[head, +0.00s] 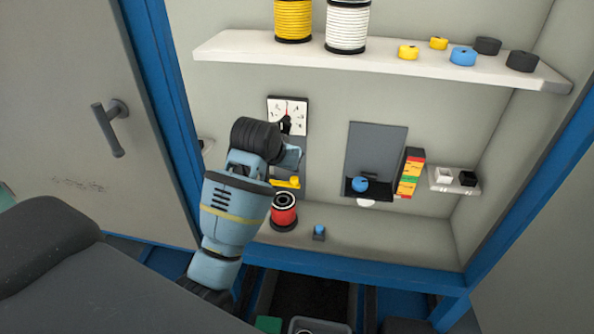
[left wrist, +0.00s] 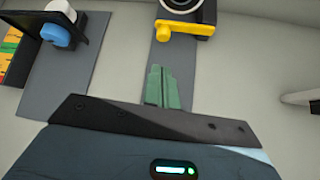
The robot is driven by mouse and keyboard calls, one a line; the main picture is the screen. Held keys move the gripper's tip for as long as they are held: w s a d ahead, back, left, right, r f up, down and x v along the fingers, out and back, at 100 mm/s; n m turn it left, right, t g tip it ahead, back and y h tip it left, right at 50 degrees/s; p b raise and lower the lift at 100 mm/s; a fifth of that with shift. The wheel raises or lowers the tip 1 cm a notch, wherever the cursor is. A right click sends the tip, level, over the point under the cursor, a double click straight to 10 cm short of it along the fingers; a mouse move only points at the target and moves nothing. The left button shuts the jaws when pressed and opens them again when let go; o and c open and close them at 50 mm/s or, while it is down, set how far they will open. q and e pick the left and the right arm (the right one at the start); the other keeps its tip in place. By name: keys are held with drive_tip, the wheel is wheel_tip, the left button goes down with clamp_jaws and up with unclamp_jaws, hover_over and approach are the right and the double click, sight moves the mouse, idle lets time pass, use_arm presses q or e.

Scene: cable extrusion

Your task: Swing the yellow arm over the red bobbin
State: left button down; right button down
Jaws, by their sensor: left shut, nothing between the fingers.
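The yellow arm (head: 287,183) shows in the head view on a grey panel, just above the red bobbin (head: 284,217). The bobbin stands upright on the cabinet floor. The yellow arm also shows at the top of the left wrist view (left wrist: 179,27), beside a black ring with a pale centre that is cut off by the picture edge. My left gripper (left wrist: 165,72) is shut and empty, its green fingers together and apart from the yellow arm in that picture. In the head view my left arm hides its fingertips. My right gripper is not in view.
A dial (head: 288,112) is above the yellow arm. To the right are a blue knob (head: 360,184) in a grey recess, coloured blocks (head: 410,172) and a small blue-topped post (head: 319,231). A shelf (head: 300,52) with spools hangs above. The cabinet floor at right is clear.

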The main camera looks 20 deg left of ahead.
use_arm(q)
drive_tip(key=x, duration=1)
drive_tip(key=shift+r, duration=0.1)
idle(0.3)
